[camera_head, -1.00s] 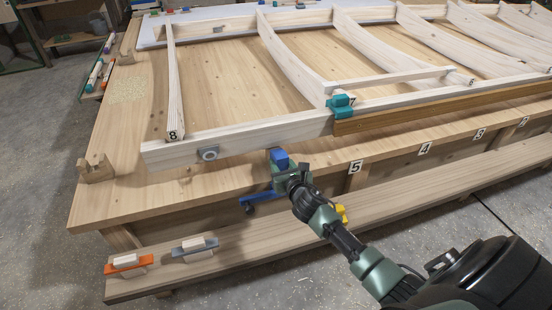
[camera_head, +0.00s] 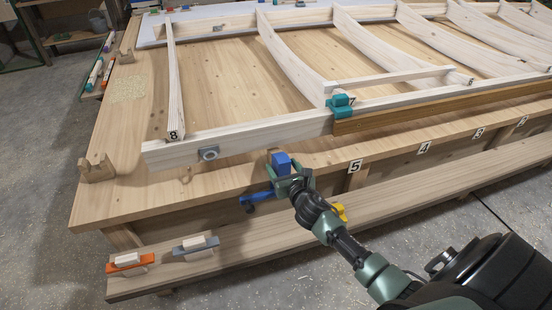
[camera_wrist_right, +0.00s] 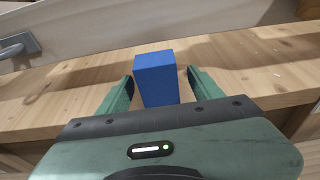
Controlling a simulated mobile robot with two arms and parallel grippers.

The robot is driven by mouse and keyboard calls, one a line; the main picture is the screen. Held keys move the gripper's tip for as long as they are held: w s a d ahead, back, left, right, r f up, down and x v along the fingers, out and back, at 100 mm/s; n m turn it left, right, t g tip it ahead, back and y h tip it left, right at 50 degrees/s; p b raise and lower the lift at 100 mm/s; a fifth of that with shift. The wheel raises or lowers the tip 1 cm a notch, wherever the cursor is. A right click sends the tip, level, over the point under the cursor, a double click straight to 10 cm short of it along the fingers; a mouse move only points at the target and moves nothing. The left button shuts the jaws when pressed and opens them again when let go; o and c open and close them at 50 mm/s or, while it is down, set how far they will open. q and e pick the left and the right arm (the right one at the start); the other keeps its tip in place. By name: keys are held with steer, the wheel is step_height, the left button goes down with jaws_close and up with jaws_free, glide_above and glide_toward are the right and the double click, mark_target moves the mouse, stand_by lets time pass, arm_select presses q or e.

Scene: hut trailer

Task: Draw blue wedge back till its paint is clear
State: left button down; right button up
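The blue wedge (camera_head: 281,162) is at the front edge of the workbench, below the pale long rail (camera_head: 240,140). A small tan piece (camera_head: 271,153) shows just behind it; I cannot tell if it is part of the wedge. My right gripper (camera_head: 290,176) is around the wedge at the bench edge. In the right wrist view the blue wedge (camera_wrist_right: 155,82) stands between the fingers of my right gripper (camera_wrist_right: 159,80), with a narrow gap at each side, so the gripper is open. The wedge's far end is hidden. My left gripper is out of view.
The workbench (camera_head: 125,185) carries a ribbed wooden frame with a grey fitting (camera_head: 208,154) and a teal clamp (camera_head: 341,107). A blue clamp (camera_head: 256,197) and a yellow one (camera_head: 339,211) are near my arm. Two planes (camera_head: 128,262) lie on the lower shelf.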

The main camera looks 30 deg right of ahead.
steer(key=shift+s+a+r+p, duration=0.2)
steer(key=shift+s+r+p, duration=0.4)
steer(key=shift+s+p, duration=0.3)
steer(key=shift+r+p+v, duration=0.15)
steer(key=shift+p+v, duration=0.5)
steer(key=shift+v, duration=0.7)
steer(key=shift+r+p+v, duration=0.15)
steer(key=shift+p+v, duration=0.5)
steer(key=shift+v, duration=0.7)
steer(key=s+a+f+m+g+y, duration=0.1)
steer(key=s+a+f+m+g, duration=0.1)
steer(key=s+f+m, duration=0.6)
steer(key=s+a+f+m+g, duration=0.1)
steer(key=s+f+m+g, duration=0.15)
steer(key=f, duration=0.85)
steer(key=s+a+f+m+g+y, duration=0.1)
steer(key=s+a+f+m+g, duration=0.2)
steer(key=s+f, duration=0.5)
steer(key=s+a+f+m+g, duration=0.2)
steer(key=s+f+m, duration=0.3)
steer(key=s, duration=0.4)
steer(key=s+a+f+m+g+y, duration=0.1)
steer(key=s+a+f+m+g, duration=0.1)
steer(key=s+f+m, duration=0.4)
steer(key=s+a+f+m+g, duration=0.2)
steer(key=s+f+m, duration=0.3)
steer(key=s, duration=0.8)
steer(key=shift+a+f+m+y, duration=0.3)
steer(key=shift+a+f+m, duration=0.05)
steer(key=shift+m, duration=0.2)
